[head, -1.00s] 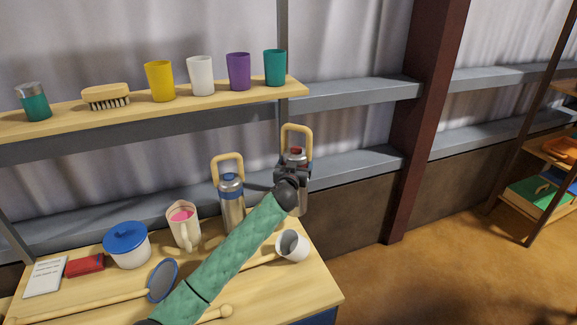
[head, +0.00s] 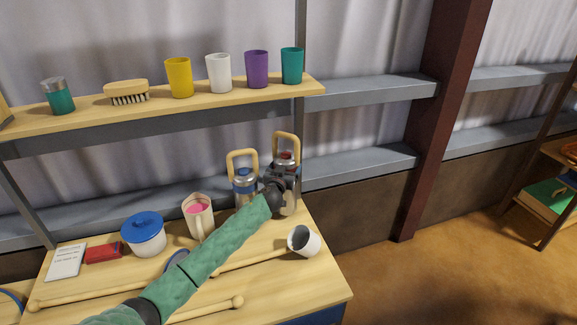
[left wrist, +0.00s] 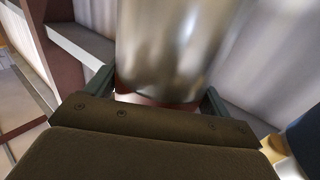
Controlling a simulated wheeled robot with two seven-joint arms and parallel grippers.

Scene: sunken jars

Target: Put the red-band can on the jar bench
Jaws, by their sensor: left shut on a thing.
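The red-band can (head: 291,203) is a metal can with a red top part and a wooden loop handle. It is upright at the back right of the wooden table, close to the blue-band can (head: 245,186). My left gripper (head: 282,178) is shut on it. In the left wrist view its metal body (left wrist: 175,45) and dark red band (left wrist: 150,101) stand between the two fingers (left wrist: 158,95). My arm hides part of the can, and I cannot tell whether its base touches the tabletop. I cannot identify a jar bench. My right gripper is not in view.
The wooden table (head: 325,285) also holds a white cup (head: 304,241) lying tilted, a jug (head: 198,218), a blue-lidded pot (head: 143,236), a red item, a card and long wooden handles. A shelf (head: 215,92) with cups and a brush runs above. Open floor lies right.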

